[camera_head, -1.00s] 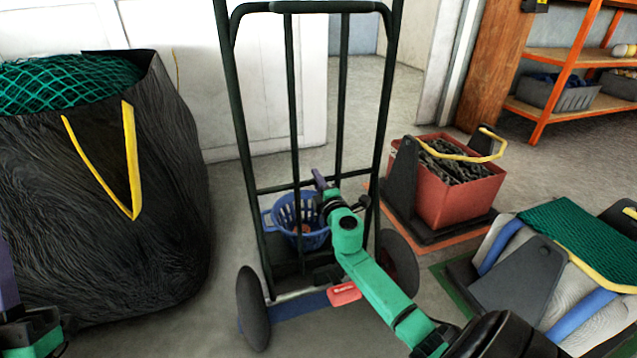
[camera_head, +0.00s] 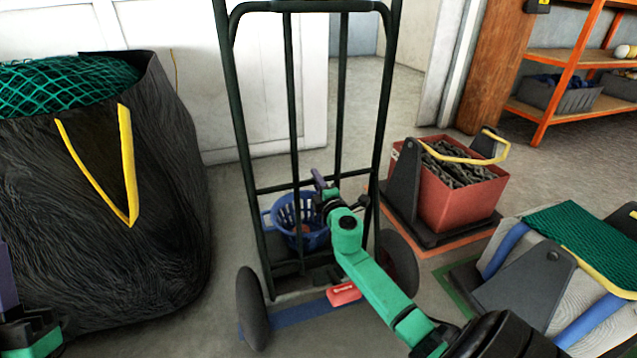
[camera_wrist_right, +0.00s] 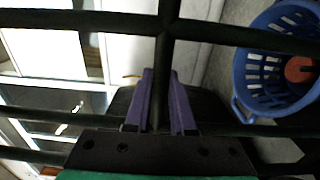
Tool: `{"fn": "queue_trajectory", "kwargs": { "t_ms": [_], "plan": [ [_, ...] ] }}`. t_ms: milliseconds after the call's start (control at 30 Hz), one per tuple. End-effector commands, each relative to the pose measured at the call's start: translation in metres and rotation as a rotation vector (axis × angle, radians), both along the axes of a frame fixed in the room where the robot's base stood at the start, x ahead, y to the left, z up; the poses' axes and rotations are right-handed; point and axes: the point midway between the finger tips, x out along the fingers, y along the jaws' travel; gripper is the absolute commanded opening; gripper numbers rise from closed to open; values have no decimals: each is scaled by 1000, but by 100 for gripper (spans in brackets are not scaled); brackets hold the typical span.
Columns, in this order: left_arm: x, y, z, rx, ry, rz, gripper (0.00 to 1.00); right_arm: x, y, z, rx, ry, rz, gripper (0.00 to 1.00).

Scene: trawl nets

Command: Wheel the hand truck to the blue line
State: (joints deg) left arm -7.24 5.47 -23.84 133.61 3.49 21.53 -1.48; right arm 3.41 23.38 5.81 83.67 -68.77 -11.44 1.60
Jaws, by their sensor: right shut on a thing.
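The dark hand truck (camera_head: 240,120) stands in front of me, slightly tilted in the picture, with a wheel (camera_head: 252,308) at each side. A blue basket (camera_head: 283,215) shows behind its bars, low down. My right gripper (camera_head: 325,190) is at a thin bar of the truck frame. In the right wrist view its purple fingers (camera_wrist_right: 162,100) are closed on that bar. The blue line (camera_head: 300,312) shows on the floor between and under the wheels; part is hidden by the truck and my arm. My left gripper (camera_head: 8,285) shows only partly at the left edge; its jaws cannot be made out.
A large black bag (camera_head: 100,220) with green net stands close on the left. On the right are a red crate (camera_head: 455,205) of chain on an orange mat and a grey-white load (camera_head: 530,280) with green net. Orange shelves (camera_head: 570,80) stand behind. Floor between shows free.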

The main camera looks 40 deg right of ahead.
Motion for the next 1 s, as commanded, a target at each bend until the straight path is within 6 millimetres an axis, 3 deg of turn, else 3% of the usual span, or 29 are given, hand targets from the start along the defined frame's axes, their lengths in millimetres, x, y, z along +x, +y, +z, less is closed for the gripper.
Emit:
{"fn": "queue_trajectory", "kwargs": {
  "t_ms": [267,300,400,867,1000],
  "plan": [
    [-1,0,5,-1,-3,0,0,-1,1,-3,4,11,1,0],
    [-1,0,5,-1,-3,0,0,-1,1,-2,4,10,1,26],
    [0,0,5,-1,-3,0,0,0,1,-1,3,8,1,60],
    [0,0,4,-2,0,0,0,0,0,2,1,4,0,60],
    [0,0,7,-4,1,0,0,-13,6,2,3,5,2,60]
  ]
}}
